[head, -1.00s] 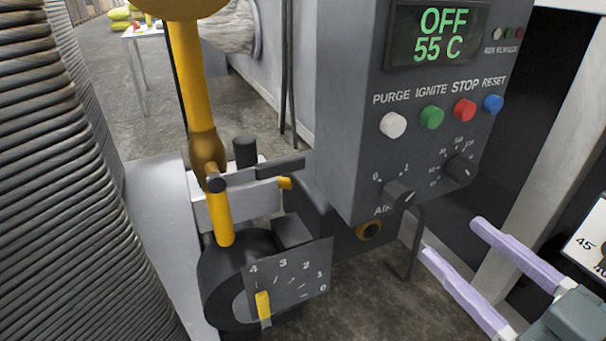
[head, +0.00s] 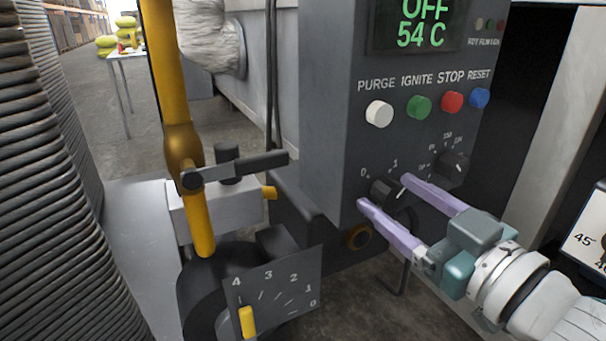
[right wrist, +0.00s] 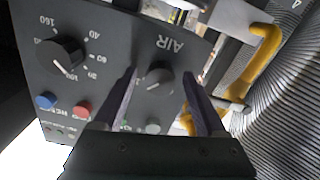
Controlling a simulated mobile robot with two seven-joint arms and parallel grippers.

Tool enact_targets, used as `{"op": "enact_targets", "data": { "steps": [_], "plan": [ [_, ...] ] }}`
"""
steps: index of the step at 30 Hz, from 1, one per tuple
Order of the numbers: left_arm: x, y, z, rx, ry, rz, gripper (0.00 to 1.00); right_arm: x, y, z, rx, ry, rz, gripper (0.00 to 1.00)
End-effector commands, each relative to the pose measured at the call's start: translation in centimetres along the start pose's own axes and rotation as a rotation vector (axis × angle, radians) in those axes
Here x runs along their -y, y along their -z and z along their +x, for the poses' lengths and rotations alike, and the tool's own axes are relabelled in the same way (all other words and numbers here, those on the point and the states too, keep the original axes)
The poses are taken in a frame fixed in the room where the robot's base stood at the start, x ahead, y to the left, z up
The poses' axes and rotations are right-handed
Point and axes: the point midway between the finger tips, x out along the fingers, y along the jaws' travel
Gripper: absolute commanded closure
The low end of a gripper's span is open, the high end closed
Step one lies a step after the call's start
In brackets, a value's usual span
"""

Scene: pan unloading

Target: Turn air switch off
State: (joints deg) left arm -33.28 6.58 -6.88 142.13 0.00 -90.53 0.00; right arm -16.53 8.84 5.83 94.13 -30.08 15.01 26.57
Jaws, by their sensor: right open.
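The air switch is a dark round knob (head: 385,190) low on the grey control box (head: 335,120), between the marks 0 and 1. Its white line points up and right, towards the 1. My right gripper (head: 384,191) is open, with its two lilac fingers reaching to either side of the knob. In the right wrist view the air knob (right wrist: 158,77) sits between the fingertips (right wrist: 158,73), with a gap visible on both sides. Contact cannot be told. My left gripper is not in view.
White, green, red and blue buttons (head: 419,107) sit above the knob. A temperature dial (head: 453,163) is close to its right. The display (head: 420,28) reads OFF and 54 C. A yellow pipe with a valve lever (head: 262,161) and a numbered plate (head: 275,292) stand at left.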

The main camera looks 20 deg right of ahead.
Motion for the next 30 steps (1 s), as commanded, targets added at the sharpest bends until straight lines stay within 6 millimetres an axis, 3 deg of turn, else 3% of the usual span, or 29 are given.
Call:
{"op": "enact_targets", "data": {
  "steps": [2, 21, 30],
  "plan": [
    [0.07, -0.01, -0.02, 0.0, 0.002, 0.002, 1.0, 0.0, 0.01, -0.02, 0.0, 0.0, 0.0, 0.26],
    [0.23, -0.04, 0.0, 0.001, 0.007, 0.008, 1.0, -0.01, -0.01, -0.05, 0.0, -0.001, 0.001, 0.98],
    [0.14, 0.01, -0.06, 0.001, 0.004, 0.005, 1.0, -0.02, 0.0, -0.05, 0.0, -0.001, -0.007, 1.0]
  ]
}}
